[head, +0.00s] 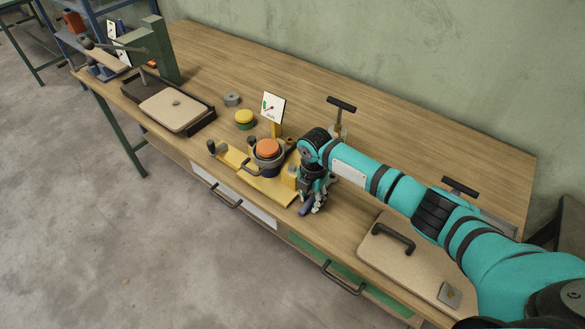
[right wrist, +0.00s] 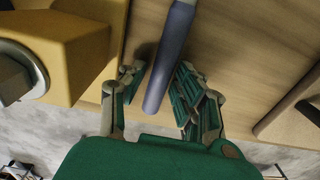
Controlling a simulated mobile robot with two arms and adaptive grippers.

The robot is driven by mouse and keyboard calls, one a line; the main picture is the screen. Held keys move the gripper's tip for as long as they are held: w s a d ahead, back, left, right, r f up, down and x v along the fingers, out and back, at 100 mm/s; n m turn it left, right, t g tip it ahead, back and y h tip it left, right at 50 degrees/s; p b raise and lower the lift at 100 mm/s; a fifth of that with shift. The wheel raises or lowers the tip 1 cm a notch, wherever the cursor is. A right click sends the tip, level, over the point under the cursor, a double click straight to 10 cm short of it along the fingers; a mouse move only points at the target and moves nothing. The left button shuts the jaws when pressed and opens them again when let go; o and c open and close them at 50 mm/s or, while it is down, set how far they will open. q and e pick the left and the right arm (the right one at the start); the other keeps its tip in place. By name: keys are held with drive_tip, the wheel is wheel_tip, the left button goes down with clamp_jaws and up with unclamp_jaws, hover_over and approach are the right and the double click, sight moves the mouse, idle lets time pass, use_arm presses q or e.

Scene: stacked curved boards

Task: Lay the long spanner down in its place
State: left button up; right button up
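The long spanner seems to be the blue-grey bar (right wrist: 168,60) in the right wrist view; its far end runs out of the picture. In the head view only a short bluish-purple piece (head: 306,210) shows at the bench's front edge, under my right gripper (head: 314,202). In the right wrist view the fingers of my right gripper (right wrist: 160,84) stand on both sides of the bar. A gap shows on its left side; contact on the right side is unclear. The spanner's place cannot be made out. My left gripper is not in view.
Left of my right gripper is a yellow fixture (head: 236,161) with an orange-topped round part (head: 267,149). A beige board (head: 376,252) with a dark handle lies to the right, under my arm. A beige board in a dark tray (head: 208,124) is further left. The bench's back is mostly clear.

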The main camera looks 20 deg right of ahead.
drive_tip(key=shift+o, duration=0.9)
wheel_tip(320, 180, up, 12)
drive_tip(key=shift+w, duration=0.15)
